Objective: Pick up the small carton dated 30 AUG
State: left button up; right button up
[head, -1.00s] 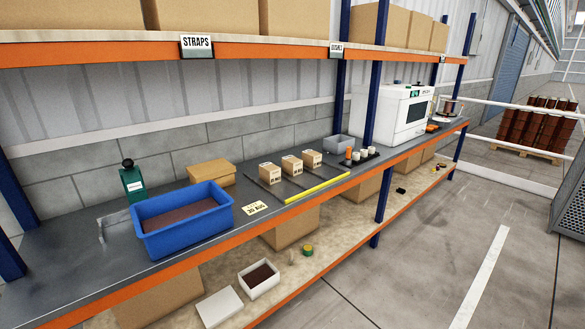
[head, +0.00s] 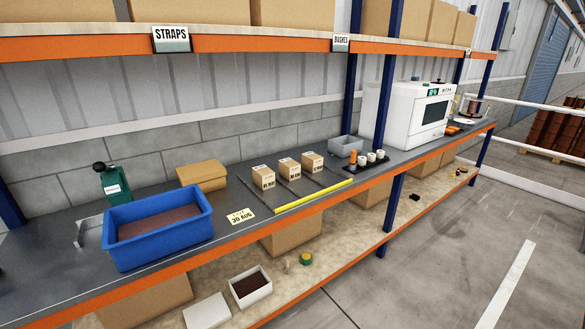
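Three small cartons stand in a row on the grey bench shelf, between dark divider rails: a left carton (head: 263,177), a middle carton (head: 289,169) and a right carton (head: 312,161). Each has dark print on its front, too small to read for certain, so I cannot tell which is dated 30 AUG. A yellow strip (head: 314,195) runs along the shelf in front of them. A cream card (head: 241,217) reading 30 AUG lies to the left of the strip. Neither of my grippers is in view.
A grey tub (head: 346,146), a dark tray (head: 370,162) of small cups and a white oven (head: 414,115) stand right. An upper shelf (head: 250,43) overhangs the bench.

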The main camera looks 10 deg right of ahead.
aim_at(289, 169)
jog(key=i+l+u, duration=0.5)
jog(key=l, duration=0.55)
jog(key=i+l+u, duration=0.1)
jog(key=l+u, duration=0.35)
jog(key=l, duration=0.65)
jog(key=l+u, duration=0.5)
jog(key=l, duration=0.7)
jog(key=k+l+u, duration=0.1)
jog(key=l+u, duration=0.4)
jog(key=l, duration=0.75)
jog(key=l+u, duration=0.1)
jog(key=l, duration=0.65)
jog(key=k, duration=0.05)
